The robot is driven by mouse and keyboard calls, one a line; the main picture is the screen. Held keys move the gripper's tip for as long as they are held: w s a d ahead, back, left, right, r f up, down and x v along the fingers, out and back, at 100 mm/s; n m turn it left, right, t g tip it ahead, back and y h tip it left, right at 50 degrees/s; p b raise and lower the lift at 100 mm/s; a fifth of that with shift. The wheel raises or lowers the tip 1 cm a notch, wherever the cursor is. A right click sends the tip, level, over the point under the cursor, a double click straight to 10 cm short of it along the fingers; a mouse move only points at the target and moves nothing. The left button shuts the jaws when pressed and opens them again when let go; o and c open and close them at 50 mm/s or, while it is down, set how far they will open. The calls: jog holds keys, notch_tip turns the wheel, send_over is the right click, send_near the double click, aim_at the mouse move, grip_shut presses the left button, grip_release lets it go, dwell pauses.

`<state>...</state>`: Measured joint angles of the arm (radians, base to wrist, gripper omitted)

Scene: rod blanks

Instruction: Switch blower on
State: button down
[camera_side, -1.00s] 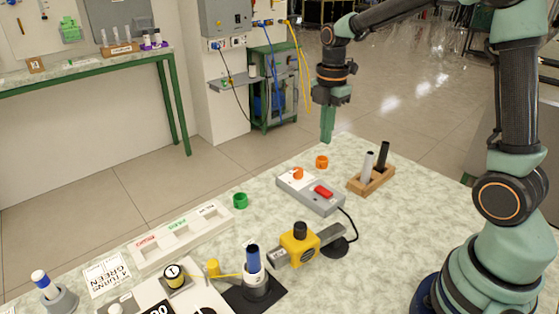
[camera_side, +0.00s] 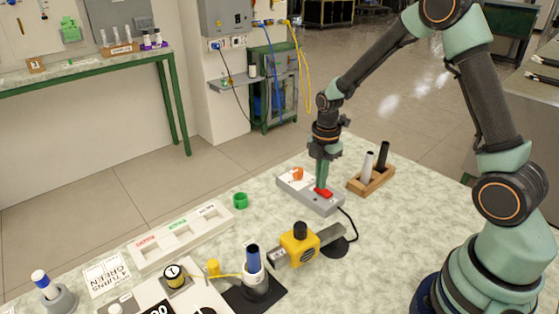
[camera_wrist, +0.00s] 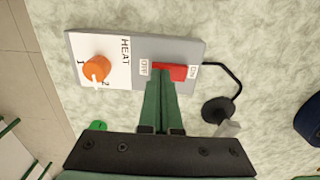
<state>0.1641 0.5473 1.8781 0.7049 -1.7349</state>
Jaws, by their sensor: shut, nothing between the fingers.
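The blower's control is a grey box (camera_side: 297,196) on the table with an orange HEAT knob (camera_side: 297,174) and a red rocker switch (camera_side: 326,193). In the wrist view the red switch (camera_wrist: 178,72) lies between an OFF label (camera_wrist: 144,67) and an ON label (camera_wrist: 193,71). My gripper (camera_side: 321,187) points down with its fingers shut and empty, the tips at the red switch. In the wrist view the fingertips (camera_wrist: 168,80) cover part of the switch, nearer its OFF end. I cannot tell whether they touch it or which way the rocker is tilted.
A cable runs to a black round base (camera_side: 338,247).

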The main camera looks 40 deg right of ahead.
aim_at(325, 191)
jog(key=shift+f, duration=0.1)
jog(key=shift+f, duration=0.15)
dwell(0.3)
jog(key=shift+s, duration=0.1)
jog(key=shift+s+r, duration=0.2)
jog(key=shift+s, duration=0.5)
notch_tip(325, 191, up, 14)
dwell(0.6)
